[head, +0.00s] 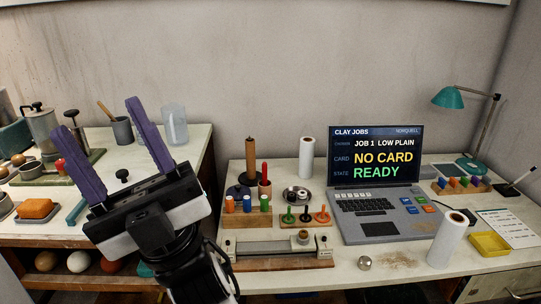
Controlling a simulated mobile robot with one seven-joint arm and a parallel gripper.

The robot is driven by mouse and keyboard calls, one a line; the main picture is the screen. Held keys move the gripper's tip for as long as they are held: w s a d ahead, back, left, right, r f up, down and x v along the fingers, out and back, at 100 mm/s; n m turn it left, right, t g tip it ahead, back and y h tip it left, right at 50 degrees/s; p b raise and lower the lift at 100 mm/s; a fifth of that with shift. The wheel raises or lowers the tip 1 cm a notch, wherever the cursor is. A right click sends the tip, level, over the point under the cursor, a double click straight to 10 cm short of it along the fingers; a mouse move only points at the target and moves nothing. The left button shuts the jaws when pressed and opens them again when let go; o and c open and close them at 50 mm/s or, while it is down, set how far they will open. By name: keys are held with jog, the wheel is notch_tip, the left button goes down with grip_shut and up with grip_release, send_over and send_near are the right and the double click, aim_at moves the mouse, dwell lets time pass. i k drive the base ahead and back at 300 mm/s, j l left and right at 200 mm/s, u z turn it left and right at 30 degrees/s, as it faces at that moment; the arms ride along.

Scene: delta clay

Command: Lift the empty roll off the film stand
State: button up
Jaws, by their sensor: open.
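A tall bare brown tube (250,157), which looks like the empty roll, stands upright on a dark round base (234,191), which looks like the film stand. They are at the back left of the right-hand table. Its lower end is partly hidden by things in front. My gripper (96,118) is at the left, its two purple fingers spread wide apart and pointing up and away. Nothing is between the fingers. It is well to the left of the brown tube and apart from it.
A white roll (307,157) stands behind the laptop's (376,190) left side; another white roll (447,238) stands at the front right. Racks of coloured pegs (247,212) and a red stick (265,174) crowd the tube's front. A clear jug (174,124) stands on the left table.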

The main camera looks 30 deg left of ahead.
aim_at(249, 147)
jog(key=i+l+u, duration=0.25)
jog(key=l+u, duration=0.3)
jog(key=l, duration=0.15)
jog(key=i+l+u, duration=0.55)
jog(key=l, duration=0.25)
jog(key=i, duration=0.65)
